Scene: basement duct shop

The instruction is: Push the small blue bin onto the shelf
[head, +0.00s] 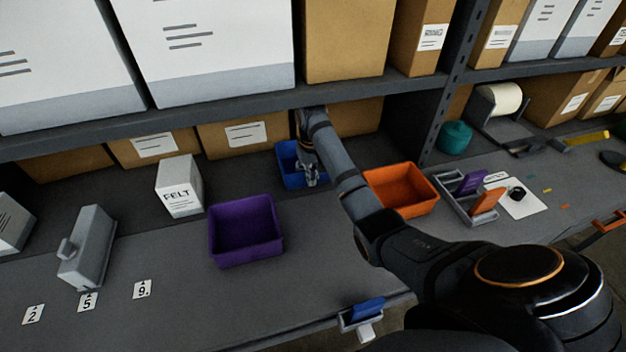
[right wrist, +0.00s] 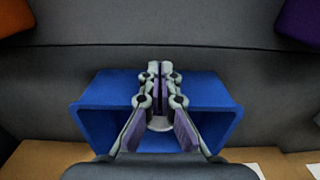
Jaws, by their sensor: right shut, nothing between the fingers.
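The small blue bin (head: 288,163) stands upright toward the back of the dark grey surface, below the front edge of the shelf board (head: 220,106). My right gripper (head: 311,180) reaches down over the bin; its arm hides the bin's right part. In the right wrist view the blue bin (right wrist: 92,112) lies under my right gripper (right wrist: 160,68), whose fingers are shut and empty. The fingertips overlap the bin wall on the side away from the cardboard boxes; whether they touch it I cannot tell. My left gripper is not in view.
A purple bin (head: 245,255) stands front left of the blue bin, an orange bin (head: 408,210) to its right. A white FELT box (head: 178,188) is at left. Cardboard boxes (head: 240,137) line the back. A shelf upright (head: 446,100) stands behind the orange bin.

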